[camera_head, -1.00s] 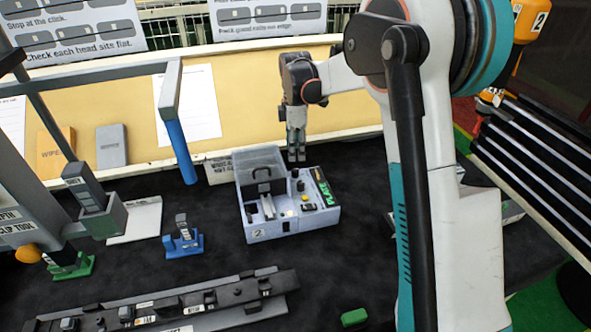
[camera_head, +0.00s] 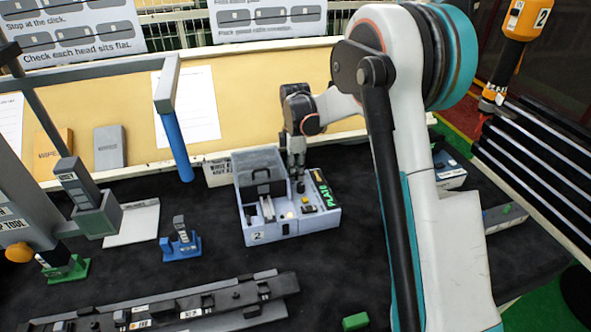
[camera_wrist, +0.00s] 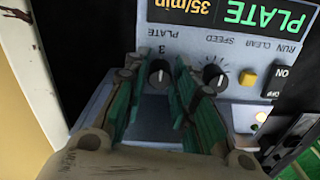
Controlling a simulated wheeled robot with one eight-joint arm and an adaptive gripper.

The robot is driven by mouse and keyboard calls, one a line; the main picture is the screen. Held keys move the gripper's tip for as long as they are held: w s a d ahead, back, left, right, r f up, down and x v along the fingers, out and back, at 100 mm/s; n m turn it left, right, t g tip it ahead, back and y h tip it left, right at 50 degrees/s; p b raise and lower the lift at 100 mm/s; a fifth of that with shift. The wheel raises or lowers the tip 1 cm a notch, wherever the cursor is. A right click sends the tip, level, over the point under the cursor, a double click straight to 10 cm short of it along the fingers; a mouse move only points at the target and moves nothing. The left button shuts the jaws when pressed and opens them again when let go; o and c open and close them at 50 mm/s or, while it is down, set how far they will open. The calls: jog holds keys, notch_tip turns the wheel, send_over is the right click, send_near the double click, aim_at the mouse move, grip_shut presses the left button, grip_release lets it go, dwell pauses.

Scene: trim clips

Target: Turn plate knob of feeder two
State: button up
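Feeder two (camera_head: 262,236) is a pale blue-grey box with a "2" label on its front, a clear-lidded bay at left and a control panel at right. In the wrist view its panel (camera_wrist: 185,45) shows a green "PLATE" display with "35/min". The plate knob (camera_wrist: 159,73), small, dark and round, is beside the label "PLATE 3". My gripper (camera_wrist: 157,88), with green finger pads, is open, one finger on each side of this knob. Contact cannot be told. In the head view my gripper (camera_head: 296,172) points down at the panel's back part.
The speed knob (camera_wrist: 214,77) is just right of the right finger, with a yellow clear button (camera_wrist: 248,77) and a run switch (camera_wrist: 278,82) beyond. A blue stand (camera_head: 181,246) is left of the feeder. A dark rail (camera_head: 190,305) lies in front.

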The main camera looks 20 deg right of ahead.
grip_shut()
jog(key=shift+m, duration=0.3)
jog(key=m, duration=0.4)
jog(key=shift+m, duration=0.3)
jog(key=m, duration=1.3)
jog(key=shift+m, duration=0.3)
jog(key=m, duration=0.5)
jog(key=shift+m, duration=0.3)
jog(key=shift+a, duration=0.1)
